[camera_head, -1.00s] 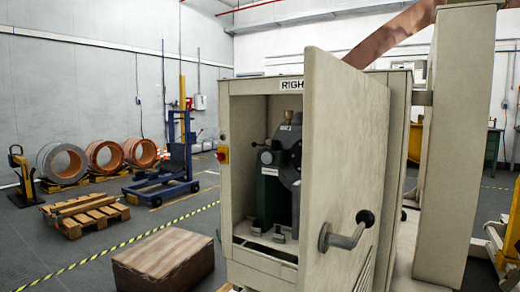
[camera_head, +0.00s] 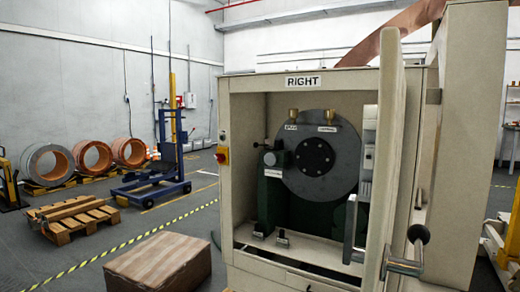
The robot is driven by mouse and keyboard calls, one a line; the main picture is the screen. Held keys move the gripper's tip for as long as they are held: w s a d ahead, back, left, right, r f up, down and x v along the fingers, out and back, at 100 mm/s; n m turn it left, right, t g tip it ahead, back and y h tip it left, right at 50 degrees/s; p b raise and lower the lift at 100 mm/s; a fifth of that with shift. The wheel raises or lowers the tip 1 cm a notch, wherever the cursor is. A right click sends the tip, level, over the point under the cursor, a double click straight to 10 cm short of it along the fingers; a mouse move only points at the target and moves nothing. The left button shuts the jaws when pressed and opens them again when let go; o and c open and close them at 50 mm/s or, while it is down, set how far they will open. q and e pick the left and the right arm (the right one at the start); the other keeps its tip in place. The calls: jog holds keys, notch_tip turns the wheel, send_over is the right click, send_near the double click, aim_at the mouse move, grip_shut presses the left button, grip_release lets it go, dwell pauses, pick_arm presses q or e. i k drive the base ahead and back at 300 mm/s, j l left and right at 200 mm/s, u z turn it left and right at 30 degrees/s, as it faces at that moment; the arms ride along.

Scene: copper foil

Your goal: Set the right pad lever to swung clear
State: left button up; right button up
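The cabinet (camera_head: 240,150) marked RIGHT stands open, with its door (camera_head: 398,150) seen nearly edge-on at the right. Inside is a large dark grey disc (camera_head: 335,185) with a black bolted hub (camera_head: 314,157). Two small brass fittings (camera_head: 326,116) sit above it, with white labels too small to read surely. A grey block with a round knob (camera_head: 278,158) stands at the disc's left on a dark green support (camera_head: 268,205). I cannot tell which part is the pad lever or its setting. Neither gripper is in view.
A brown striped box (camera_head: 160,265) stands on the floor at the cabinet's front left. A wooden pallet (camera_head: 75,222), a blue lift truck (camera_head: 160,185) and copper coils (camera_head: 95,158) are farther left. A beige column (camera_head: 465,150) rises behind the door.

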aim_at(256, 145)
jog(key=k, duration=0.65)
jog(key=u, duration=0.7)
jog(key=i+j, duration=0.15)
jog(key=i, duration=0.3)
jog(key=i+j, duration=0.2)
jog(key=i, duration=0.2)
jog(key=i+j, duration=0.15)
jog(key=i, duration=0.3)
jog(key=i+z, duration=0.25)
jog(key=i, duration=0.2)
jog(key=i+j+z, duration=0.3)
jog(key=i, duration=0.15)
jog(key=i+j+z, duration=0.25)
jog(key=i, duration=0.15)
jog(key=i+l+z, duration=0.1)
jog(key=i+z, duration=0.45)
jog(key=u, duration=0.5)
